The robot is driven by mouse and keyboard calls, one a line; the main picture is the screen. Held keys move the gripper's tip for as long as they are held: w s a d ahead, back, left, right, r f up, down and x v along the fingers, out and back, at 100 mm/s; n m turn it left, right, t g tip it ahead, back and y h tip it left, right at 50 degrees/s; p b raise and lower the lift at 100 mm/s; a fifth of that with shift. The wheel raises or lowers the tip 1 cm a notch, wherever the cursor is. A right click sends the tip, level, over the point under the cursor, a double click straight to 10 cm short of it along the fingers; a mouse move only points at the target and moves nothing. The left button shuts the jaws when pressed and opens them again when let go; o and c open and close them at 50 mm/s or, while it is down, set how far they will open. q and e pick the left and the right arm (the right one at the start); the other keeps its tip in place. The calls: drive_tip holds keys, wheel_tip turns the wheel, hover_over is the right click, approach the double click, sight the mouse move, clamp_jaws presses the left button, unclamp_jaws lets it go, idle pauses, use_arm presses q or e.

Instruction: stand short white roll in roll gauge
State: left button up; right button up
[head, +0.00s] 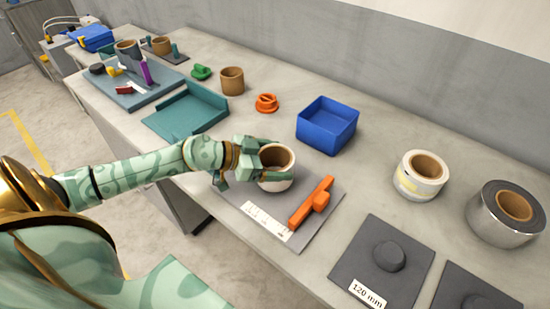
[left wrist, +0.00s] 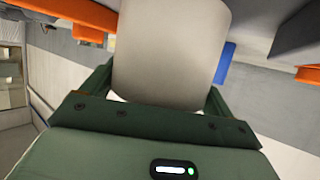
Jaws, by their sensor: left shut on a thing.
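My left gripper (head: 262,168) is shut on the short white roll (head: 276,178), which has a brown core and stands close to upright. The roll fills the upper middle of the left wrist view (left wrist: 172,50), between the green fingers. It is over or on the grey roll gauge plate (head: 325,217), beside the white scale strip (head: 266,222) and the orange stop (head: 318,201). I cannot tell whether the roll touches the plate. My right gripper does not show.
A blue bin (head: 327,125) stands behind the gauge. A white roll (head: 420,175) and a silver roll (head: 505,213) stand at the right, with a dark peg plate labelled 120 mm (head: 405,285) in front. A teal tray (head: 187,112) and an orange part (head: 266,103) lie left.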

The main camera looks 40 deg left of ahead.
use_arm(q)
drive_tip(key=shift+f, duration=0.55)
drive_tip(key=o, duration=0.8)
drive_tip(key=shift+o, duration=0.2)
drive_tip(key=shift+p+v, duration=1)
drive_tip(key=shift+v, duration=1.7)
drive_tip(key=p+v, duration=0.3)
drive_tip(key=v, duration=0.2)
drive_tip(key=shift+s+a+r, duration=0.15)
drive_tip(key=shift+s+r, duration=0.05)
drive_tip(key=shift+s, duration=0.05)
